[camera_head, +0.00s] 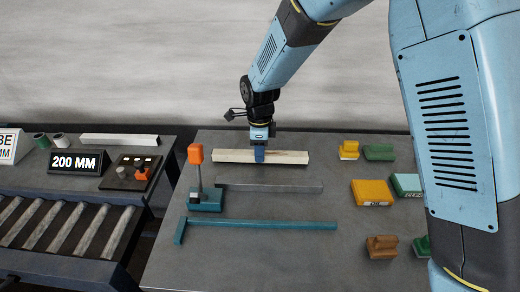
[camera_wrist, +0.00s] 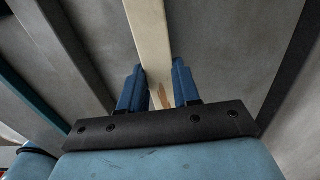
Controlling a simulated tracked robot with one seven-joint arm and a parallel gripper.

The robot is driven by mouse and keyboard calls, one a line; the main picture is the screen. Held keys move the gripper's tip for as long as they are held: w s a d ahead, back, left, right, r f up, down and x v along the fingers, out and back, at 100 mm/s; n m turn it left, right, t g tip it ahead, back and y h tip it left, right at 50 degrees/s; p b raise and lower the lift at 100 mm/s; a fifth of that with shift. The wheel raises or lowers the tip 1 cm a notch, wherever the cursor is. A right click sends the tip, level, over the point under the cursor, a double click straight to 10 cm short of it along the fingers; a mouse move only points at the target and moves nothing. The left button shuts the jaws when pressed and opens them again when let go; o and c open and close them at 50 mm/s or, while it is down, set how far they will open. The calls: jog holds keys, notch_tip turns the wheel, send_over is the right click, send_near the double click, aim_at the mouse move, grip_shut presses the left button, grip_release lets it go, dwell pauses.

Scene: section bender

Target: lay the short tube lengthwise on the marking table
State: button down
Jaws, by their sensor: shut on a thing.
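A pale cream square-section bar with a brown patch, which I take to be the short tube (camera_head: 232,155), lies crosswise in the head view over the rear of the grey marking table (camera_head: 260,262). My gripper (camera_head: 260,158) comes down from above and is shut on it near its middle. In the wrist view, the tube (camera_wrist: 148,25) runs between the two blue fingers of my gripper (camera_wrist: 160,85). The tube looks level and parallel to the table's far edge. I cannot tell whether its underside touches the tabletop. The fingers hide a short part of it.
A grey strip (camera_head: 270,187) and a teal T-shaped bar (camera_head: 262,225) lie nearer the front. A teal stand with an orange head (camera_head: 196,154) is at left. Several small blocks, one yellow (camera_head: 371,193), are at right. Another pale bar (camera_head: 120,140) lies on the left bench.

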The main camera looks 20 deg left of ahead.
jog(key=shift+f, duration=0.5)
dwell(0.4)
jog(key=c, duration=0.7)
grip_release()
jog(key=shift+c, duration=0.2)
